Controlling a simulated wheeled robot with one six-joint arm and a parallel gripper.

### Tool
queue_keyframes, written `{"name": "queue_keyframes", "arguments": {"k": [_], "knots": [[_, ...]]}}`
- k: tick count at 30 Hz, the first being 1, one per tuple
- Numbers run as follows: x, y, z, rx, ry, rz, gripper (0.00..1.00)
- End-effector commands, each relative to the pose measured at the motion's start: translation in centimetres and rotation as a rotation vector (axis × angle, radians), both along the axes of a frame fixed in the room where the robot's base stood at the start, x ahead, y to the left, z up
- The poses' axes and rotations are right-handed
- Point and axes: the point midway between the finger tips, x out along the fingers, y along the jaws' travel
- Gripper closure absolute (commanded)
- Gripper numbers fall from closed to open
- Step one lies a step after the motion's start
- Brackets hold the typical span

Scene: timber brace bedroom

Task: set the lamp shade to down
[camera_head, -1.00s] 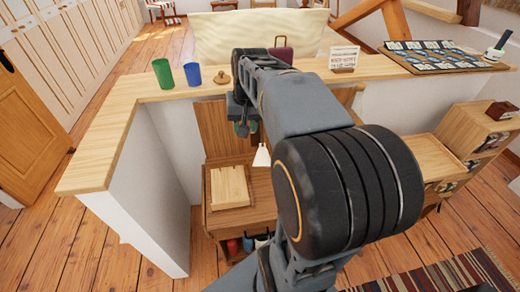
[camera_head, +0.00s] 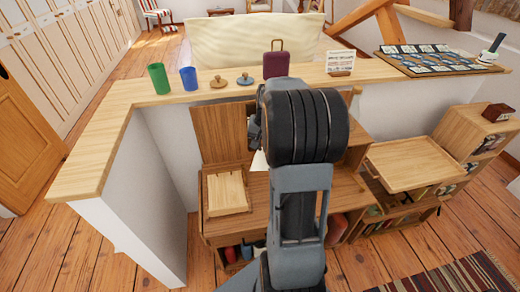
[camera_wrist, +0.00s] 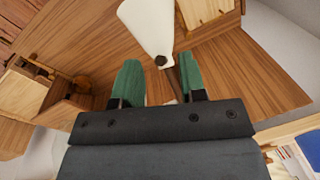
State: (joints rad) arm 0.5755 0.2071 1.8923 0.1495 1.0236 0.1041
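The white lamp shade (camera_wrist: 148,28) is a cone at the top of the wrist view, with a dark knob at its narrow end. A thin dark stem runs from near the knob down between my fingers. My gripper (camera_wrist: 160,75) has two green fingertips, apart, one on each side of the knob and stem. I cannot tell whether either finger touches the lamp. In the head view only a sliver of the shade (camera_head: 259,161) shows beside my arm, above the wooden desk (camera_head: 248,212). My arm hides the gripper and most of the lamp there.
A ledge (camera_head: 120,110) above the desk holds a green cup (camera_head: 158,78), a blue cup (camera_head: 188,78), two knobbed lids and a dark red case (camera_head: 276,64). A slatted wooden piece (camera_head: 226,190) lies on the desk's left. Wooden shelves (camera_head: 415,165) stand at the right.

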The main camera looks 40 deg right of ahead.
Motion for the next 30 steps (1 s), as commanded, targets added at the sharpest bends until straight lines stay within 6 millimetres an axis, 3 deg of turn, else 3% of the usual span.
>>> {"name": "queue_keyframes", "arguments": {"k": [7,19,30], "knots": [[0.2,0.2,-2.3,0.001,0.001,0.001,0.62],[0.2,0.3,-2.8,0.000,0.000,0.001,0.62],[0.2,0.3,-2.7,0.000,0.000,0.001,0.96]]}}
